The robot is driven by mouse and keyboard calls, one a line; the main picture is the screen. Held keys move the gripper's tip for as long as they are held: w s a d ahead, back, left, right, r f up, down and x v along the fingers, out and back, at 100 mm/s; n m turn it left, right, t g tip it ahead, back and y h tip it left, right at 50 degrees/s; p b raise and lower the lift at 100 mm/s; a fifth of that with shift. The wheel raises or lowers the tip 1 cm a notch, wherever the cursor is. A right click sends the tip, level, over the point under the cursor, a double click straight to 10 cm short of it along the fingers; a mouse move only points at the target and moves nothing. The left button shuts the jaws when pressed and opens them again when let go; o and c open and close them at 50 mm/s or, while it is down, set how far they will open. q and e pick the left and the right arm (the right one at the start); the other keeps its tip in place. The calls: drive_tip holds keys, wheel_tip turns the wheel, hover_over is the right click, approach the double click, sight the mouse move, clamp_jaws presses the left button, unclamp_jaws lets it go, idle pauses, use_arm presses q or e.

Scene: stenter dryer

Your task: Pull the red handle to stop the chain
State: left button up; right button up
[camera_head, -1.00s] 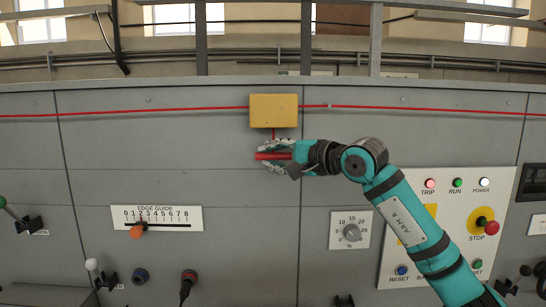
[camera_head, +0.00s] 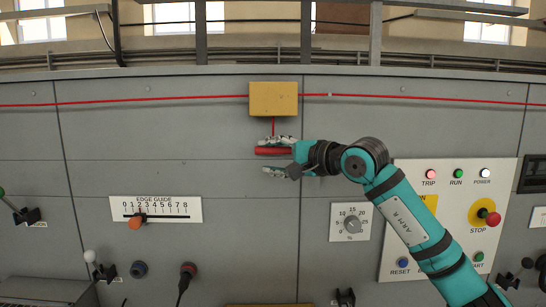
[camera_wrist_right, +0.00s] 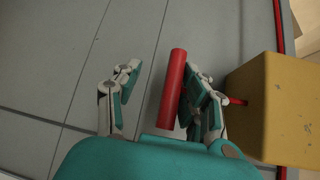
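The red handle (camera_head: 272,151) is a short horizontal bar hanging on a red cord below a yellow box (camera_head: 273,99) on the grey panel. My right gripper (camera_head: 268,157) reaches it from the right, with one finger above the bar and one below. In the right wrist view the gripper (camera_wrist_right: 164,75) is open. The red handle (camera_wrist_right: 174,90) lies between the fingers, close against the finger on the box side, with a clear gap to the other finger. I cannot tell if it touches. My left gripper is not in view.
A red cord (camera_head: 430,97) runs along the panel's top. At right, a control plate (camera_head: 398,240) carries lamps and a red stop button (camera_head: 493,218), partly behind my right arm. An edge guide scale (camera_head: 156,209), a dial (camera_head: 351,223) and several knobs sit lower. Bare panel lies left of the handle.

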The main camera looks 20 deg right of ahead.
drive_tip(key=v, duration=1.2)
drive_tip(key=shift+f, duration=0.1)
idle(0.4)
